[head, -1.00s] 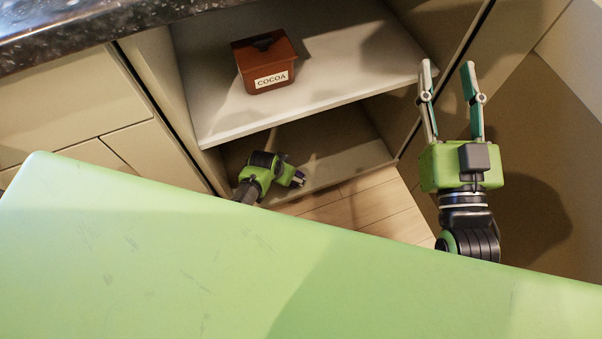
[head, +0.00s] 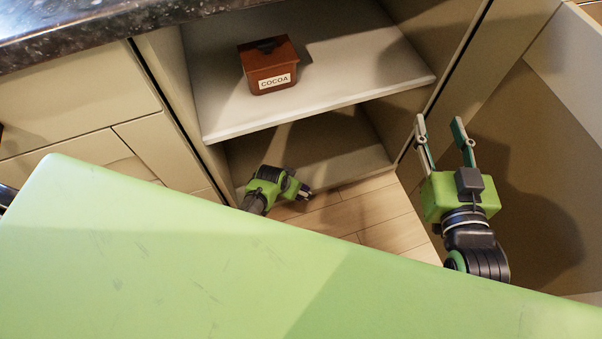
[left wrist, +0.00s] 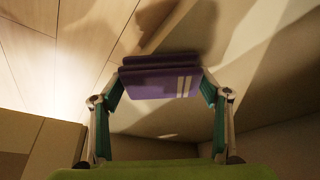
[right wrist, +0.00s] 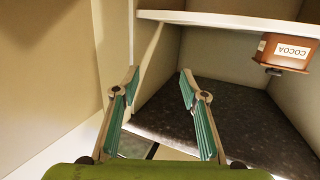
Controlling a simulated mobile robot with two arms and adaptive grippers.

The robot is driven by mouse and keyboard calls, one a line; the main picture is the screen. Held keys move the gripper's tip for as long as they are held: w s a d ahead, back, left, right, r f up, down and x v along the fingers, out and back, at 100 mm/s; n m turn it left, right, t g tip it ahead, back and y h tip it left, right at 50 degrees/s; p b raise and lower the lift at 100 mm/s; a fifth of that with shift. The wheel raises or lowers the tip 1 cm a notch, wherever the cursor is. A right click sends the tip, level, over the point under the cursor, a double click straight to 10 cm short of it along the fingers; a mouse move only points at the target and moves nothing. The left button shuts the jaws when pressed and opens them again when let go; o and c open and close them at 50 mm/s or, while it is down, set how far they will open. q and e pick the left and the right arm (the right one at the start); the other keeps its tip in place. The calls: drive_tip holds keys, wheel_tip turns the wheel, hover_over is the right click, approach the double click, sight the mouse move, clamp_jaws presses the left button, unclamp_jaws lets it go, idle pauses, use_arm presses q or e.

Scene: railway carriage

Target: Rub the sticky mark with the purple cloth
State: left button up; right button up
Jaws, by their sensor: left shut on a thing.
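The purple cloth (left wrist: 162,82), a folded pad with pale stripes near its right end, is pinched between the fingertips of my left gripper (left wrist: 160,88) in the left wrist view. In the head view my left gripper (head: 303,192) is low at the front of the cupboard's lower compartment, and the cloth cannot be made out there. My right gripper (head: 439,140) is open and empty, right of the cupboard; its spread fingers also show in the right wrist view (right wrist: 158,80). I cannot pick out the sticky mark in any view.
A brown cocoa box (head: 268,68) stands on the cupboard's white shelf (head: 330,88). A dark speckled countertop (head: 90,22) is at upper left, above drawers (head: 70,95). Wood flooring (head: 375,220) shows before the cupboard. A tan panel stands at right (head: 540,150).

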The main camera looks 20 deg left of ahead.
use_arm(q)
drive_tip(key=shift+a+r+p, duration=0.1)
drive_tip(key=shift+r+p, duration=0.25)
drive_tip(key=shift+r, duration=0.6)
drive_tip(key=shift+r+p, duration=0.3)
drive_tip(key=shift+p, duration=0.05)
drive_tip(key=shift+r+p, duration=0.35)
drive_tip(key=shift+p, duration=0.05)
drive_tip(key=shift+r+p, duration=0.65)
drive_tip(key=shift+p, duration=0.05)
drive_tip(key=shift+r+p, duration=0.7)
drive_tip(key=shift+w+r+p, duration=0.1)
drive_tip(key=shift+r+p, duration=0.25)
drive_tip(key=shift+p, duration=0.05)
drive_tip(key=shift+r+p, duration=0.9)
drive_tip(key=shift+p, duration=0.05)
use_arm(e)
drive_tip(key=s+d+f+g+h, duration=0.1)
drive_tip(key=s+d+f+g, duration=0.2)
drive_tip(key=s+f+g, duration=0.3)
drive_tip(key=s+d+f+g+h, duration=0.2)
drive_tip(key=s+f+g, duration=0.4)
drive_tip(key=s+f, duration=0.5)
drive_tip(key=shift+s+d+f+m+g, duration=0.3)
drive_tip(key=shift+s+d+f, duration=0.15)
drive_tip(key=shift+d, duration=0.45)
